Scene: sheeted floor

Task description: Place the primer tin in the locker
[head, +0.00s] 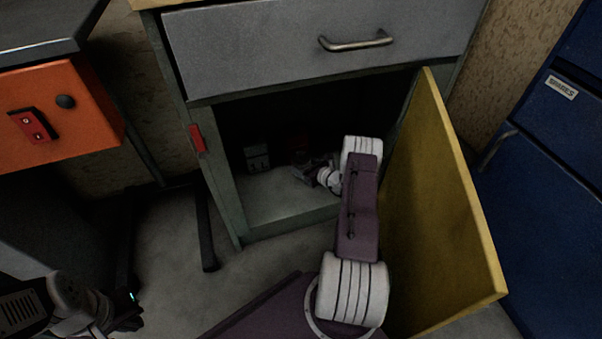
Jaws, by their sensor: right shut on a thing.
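The locker (282,206) is the open lower compartment of a grey-green cabinet, its yellow door (432,205) swung out to the right. My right arm reaches in past the door. My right gripper (303,170) is inside, above the locker floor, shut on a dark reddish thing (301,146) that looks like the primer tin; shadow and the gripper hide most of it. I cannot tell whether it touches the floor. My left gripper (128,314) is low at the left, outside the locker; its jaws are too dark to read.
A small pale grey container (257,157) stands inside the locker at the back left. A grey drawer (325,48) is shut above the opening. An orange drawer unit (60,115) stands left, a blue cabinet (550,170) right. Bare floor (180,250) lies in front of the locker.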

